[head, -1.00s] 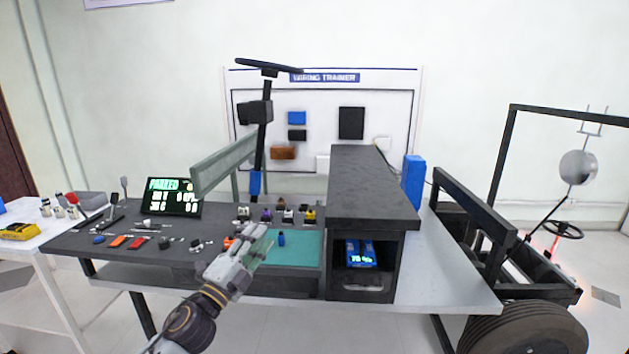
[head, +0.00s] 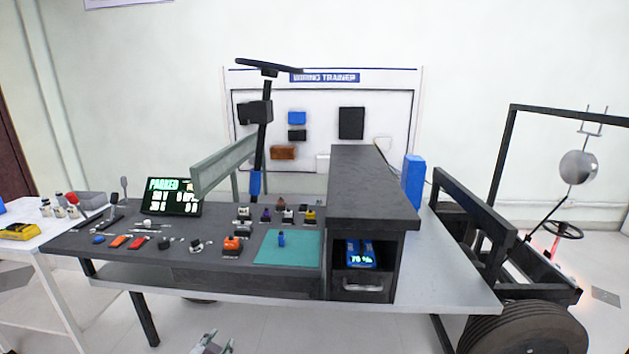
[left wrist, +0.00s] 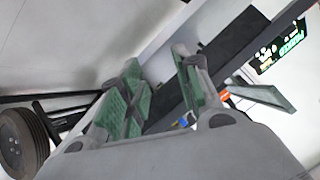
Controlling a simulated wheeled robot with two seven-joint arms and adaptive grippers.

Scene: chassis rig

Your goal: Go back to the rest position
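My left gripper (head: 212,343) shows only in part at the bottom edge of the head view, below and in front of the dark bench. In the left wrist view my left gripper (left wrist: 158,70) has its two green-padded fingers apart with nothing between them. My right gripper is in neither view.
A white table (head: 25,245) is at left, a wheeled chassis frame (head: 470,215) at right.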

